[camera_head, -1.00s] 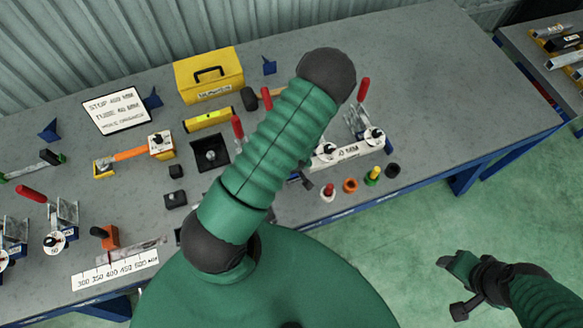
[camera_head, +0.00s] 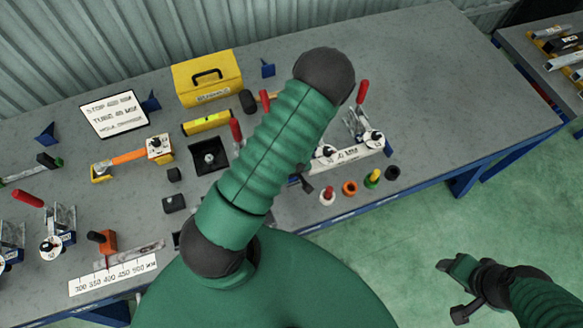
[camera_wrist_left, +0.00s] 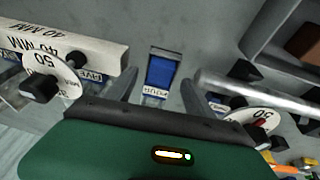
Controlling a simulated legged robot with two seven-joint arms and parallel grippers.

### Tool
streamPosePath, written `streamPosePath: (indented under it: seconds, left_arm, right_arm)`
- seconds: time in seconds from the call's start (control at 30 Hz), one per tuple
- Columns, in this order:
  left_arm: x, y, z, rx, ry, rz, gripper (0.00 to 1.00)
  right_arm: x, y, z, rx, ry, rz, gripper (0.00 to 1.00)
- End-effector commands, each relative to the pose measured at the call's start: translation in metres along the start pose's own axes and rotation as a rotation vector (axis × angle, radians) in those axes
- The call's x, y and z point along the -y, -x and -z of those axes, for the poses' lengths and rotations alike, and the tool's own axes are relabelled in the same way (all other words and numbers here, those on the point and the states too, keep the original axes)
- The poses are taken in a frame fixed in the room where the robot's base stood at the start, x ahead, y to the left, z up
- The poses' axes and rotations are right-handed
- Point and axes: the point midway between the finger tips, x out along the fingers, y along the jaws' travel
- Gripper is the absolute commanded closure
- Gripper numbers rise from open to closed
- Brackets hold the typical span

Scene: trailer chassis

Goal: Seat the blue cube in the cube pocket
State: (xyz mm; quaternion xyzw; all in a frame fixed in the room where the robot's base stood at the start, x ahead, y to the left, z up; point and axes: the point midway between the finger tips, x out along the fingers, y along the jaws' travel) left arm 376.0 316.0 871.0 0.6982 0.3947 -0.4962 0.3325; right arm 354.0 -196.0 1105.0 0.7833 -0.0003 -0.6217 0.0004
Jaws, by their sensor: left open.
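My left gripper (camera_wrist_left: 160,90) is open in the left wrist view, with one finger on each side of a blue rectangular piece (camera_wrist_left: 159,71) that has a pale lettered label at its near edge. I cannot tell whether this piece is the blue cube, or whether the fingers touch it. In the head view my own green arm hides most of the left gripper; only a dark part shows beside it. A black square tray (camera_head: 208,156) with a small knob lies left of the arm; I cannot tell whether it is the cube pocket. My right gripper (camera_head: 452,288) hangs off the table at lower right.
A white "40 MM" bar (camera_wrist_left: 75,45) and round dials flank the left gripper in the wrist view; a metal rod (camera_wrist_left: 255,92) lies at right. A yellow toolbox (camera_head: 207,78) and toggle clamps stand on the bench. The bench's right part is clear.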

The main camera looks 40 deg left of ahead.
Motion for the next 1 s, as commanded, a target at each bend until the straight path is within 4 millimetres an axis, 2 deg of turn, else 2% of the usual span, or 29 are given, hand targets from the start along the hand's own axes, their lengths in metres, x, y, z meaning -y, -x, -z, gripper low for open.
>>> streamPosePath:
  seconds: [0.33,0.43,0.5,0.63,1.0]
  left_arm:
    - [-0.003,0.101,0.001,-0.002,0.001,-0.008,0.38]
    - [-0.003,0.127,0.000,-0.001,0.000,-0.007,0.38]
    - [-0.001,0.144,0.002,0.002,-0.001,0.000,0.38]
    - [-0.001,0.152,0.001,0.002,0.000,0.001,0.38]
    - [-0.001,0.151,0.000,0.001,0.001,0.001,0.38]
  right_arm:
    - [0.000,0.001,0.000,0.000,0.000,0.000,0.39]
    - [0.000,0.006,0.002,0.000,0.000,0.000,0.39]
    - [0.000,0.024,0.006,0.001,0.000,0.000,0.39]
    - [0.000,0.033,0.008,-0.001,0.000,0.000,0.39]
    - [0.000,0.031,0.007,0.000,0.000,0.000,0.39]
